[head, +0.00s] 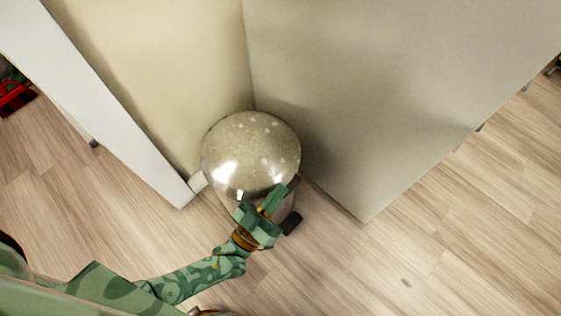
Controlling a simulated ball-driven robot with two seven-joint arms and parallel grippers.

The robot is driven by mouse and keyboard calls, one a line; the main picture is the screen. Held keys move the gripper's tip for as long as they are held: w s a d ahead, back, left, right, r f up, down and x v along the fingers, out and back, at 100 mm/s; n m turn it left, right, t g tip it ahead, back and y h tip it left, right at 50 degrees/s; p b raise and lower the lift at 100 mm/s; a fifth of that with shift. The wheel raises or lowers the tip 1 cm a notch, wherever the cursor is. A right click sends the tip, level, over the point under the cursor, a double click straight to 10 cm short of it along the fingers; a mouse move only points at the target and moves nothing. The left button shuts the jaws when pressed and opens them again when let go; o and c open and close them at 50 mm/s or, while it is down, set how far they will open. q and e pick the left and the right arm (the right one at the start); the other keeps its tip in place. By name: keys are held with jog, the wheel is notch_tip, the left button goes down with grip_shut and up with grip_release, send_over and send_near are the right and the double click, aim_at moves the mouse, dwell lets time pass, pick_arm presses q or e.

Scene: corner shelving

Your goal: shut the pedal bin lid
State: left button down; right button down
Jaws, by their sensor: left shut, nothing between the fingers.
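The pedal bin (289,205) stands on the floor in the corner between the shelving panels, seen from above. Its rounded, shiny metal lid (247,150) covers the top of the bin and looks down, but I cannot tell from above whether it is fully closed. The dark pedal (291,222) sticks out at the bin's front right. My left gripper (280,192) is shut and empty, over the front edge of the lid; I cannot tell whether it touches. It hides part of the bin's front. My right gripper is not in view.
A tall beige panel (370,100) stands close on the bin's right. A pale panel with a white edge (110,110) stands on its left. The wooden floor (400,270) in front and to the right is clear. A red object (14,98) lies at the far left.

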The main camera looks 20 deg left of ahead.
pick_arm(q)
notch_tip(320, 180, down, 4)
jog(key=shift+s+d+r+m+h, duration=0.1)
jog(key=shift+s+r+m+h, duration=0.1)
jog(key=shift+m+h, duration=0.6)
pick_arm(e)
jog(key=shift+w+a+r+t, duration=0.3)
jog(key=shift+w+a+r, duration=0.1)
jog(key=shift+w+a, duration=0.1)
